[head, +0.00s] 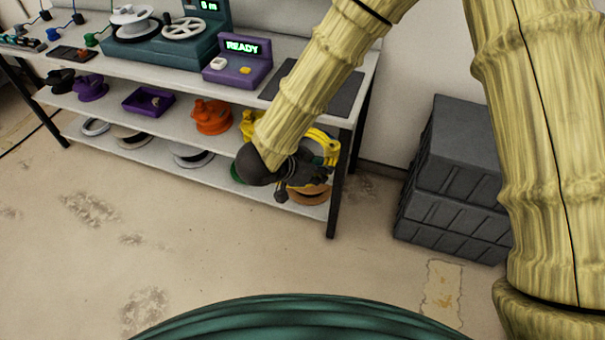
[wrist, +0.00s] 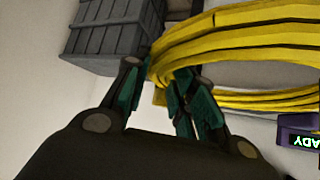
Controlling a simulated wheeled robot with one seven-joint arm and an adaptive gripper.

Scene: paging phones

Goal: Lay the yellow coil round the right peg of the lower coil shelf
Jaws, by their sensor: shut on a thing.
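The yellow coil (wrist: 245,30) is a thick bundled loop. In the wrist view my gripper (wrist: 158,80) is shut on its near left side, and the rest of the loop reaches away to the right. In the head view the yellow coil (head: 326,146) shows behind my dark gripper (head: 302,172), at the right end of the shelving. The lower coil shelf (head: 217,178) holds several coils in a row. An orange-brown coil (head: 310,198) lies at its right end, partly behind my gripper. I cannot make out the right peg; my gripper and arm cover that area.
An orange phone (head: 212,116) and a purple tray (head: 148,102) sit on the shelf above. A dark table leg (head: 337,190) stands close right of my gripper. Grey stacked crates (head: 455,180) stand further right. A purple READY box (head: 237,65) is on the tabletop. The front floor is clear.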

